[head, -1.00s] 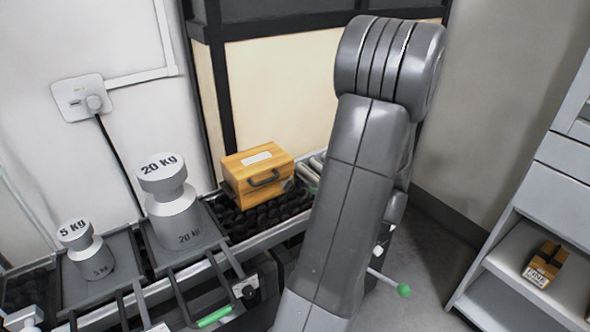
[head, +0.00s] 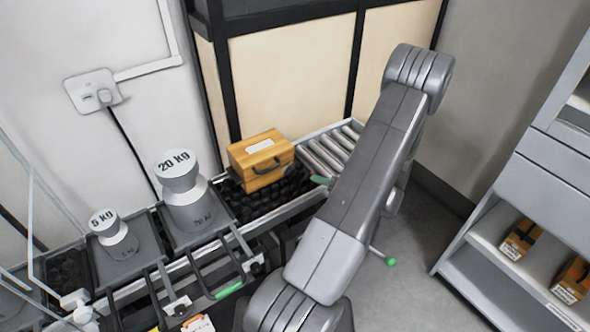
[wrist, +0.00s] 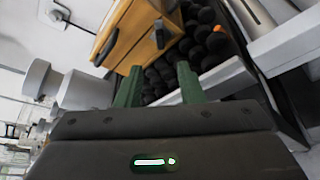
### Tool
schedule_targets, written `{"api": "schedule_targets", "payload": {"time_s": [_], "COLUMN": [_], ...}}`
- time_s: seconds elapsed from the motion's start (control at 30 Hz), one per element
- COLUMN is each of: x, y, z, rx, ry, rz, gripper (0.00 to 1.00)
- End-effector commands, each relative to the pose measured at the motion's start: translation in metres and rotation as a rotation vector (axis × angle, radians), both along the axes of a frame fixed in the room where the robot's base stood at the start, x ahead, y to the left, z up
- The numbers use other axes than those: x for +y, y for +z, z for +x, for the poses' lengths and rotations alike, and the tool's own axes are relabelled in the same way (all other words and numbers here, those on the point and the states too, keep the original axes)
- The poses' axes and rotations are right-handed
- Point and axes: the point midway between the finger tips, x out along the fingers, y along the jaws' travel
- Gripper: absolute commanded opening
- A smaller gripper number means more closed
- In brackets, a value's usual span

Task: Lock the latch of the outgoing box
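The outgoing box appears to be the wooden box (head: 256,163) with a white label and a dark handle, resting on a bed of black rollers. In the wrist view the box (wrist: 128,38) is ahead of my gripper, with dark fittings on its near face. One dark fitting (wrist: 159,36) may be the latch; I cannot tell whether it is locked. My gripper (wrist: 158,78) has two green fingers spread apart with nothing between them, short of the box. In the head view my arm hides most of the gripper.
A 20 kg weight (head: 186,195) and a 5 kg weight (head: 113,232) stand on plates left of the box. A roller conveyor (head: 332,150) lies to its right. A shelf unit (head: 490,225) with boxes stands far right. A green-grip handle (head: 229,290) sticks out in front.

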Motion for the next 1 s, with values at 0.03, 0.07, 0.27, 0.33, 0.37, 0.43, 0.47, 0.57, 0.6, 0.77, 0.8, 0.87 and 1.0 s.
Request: {"api": "schedule_targets", "payload": {"time_s": [0.03,0.07,0.27,0.33,0.37,0.43,0.47,0.57,0.6,0.77,0.8,0.87,1.0], "x": [0.009,0.013,0.046,0.056,0.06,0.069,0.072,0.08,0.083,0.087,0.088,0.088,0.087], "y": [-0.002,-0.004,-0.015,-0.019,-0.02,-0.024,-0.025,-0.028,-0.029,-0.032,-0.032,-0.032,-0.032], "z": [0.006,0.01,0.037,0.046,0.049,0.056,0.059,0.067,0.069,0.073,0.073,0.073,0.073], "rx": [0.002,0.001,0.0,0.0,0.0,0.0,-0.001,-0.001,-0.001,-0.001,-0.001,-0.002,-0.002], "ry": [0.004,0.004,0.004,0.004,0.003,0.003,0.003,0.001,0.001,0.001,0.001,0.0,0.0], "rz": [0.0,-0.001,-0.001,-0.001,-0.002,-0.002,-0.001,-0.002,-0.002,-0.003,-0.003,-0.003,-0.003], "gripper": [0.35,0.35,0.35,0.35,0.35,0.35,0.35,0.35,0.35,0.35,0.35,0.35,0.35]}}
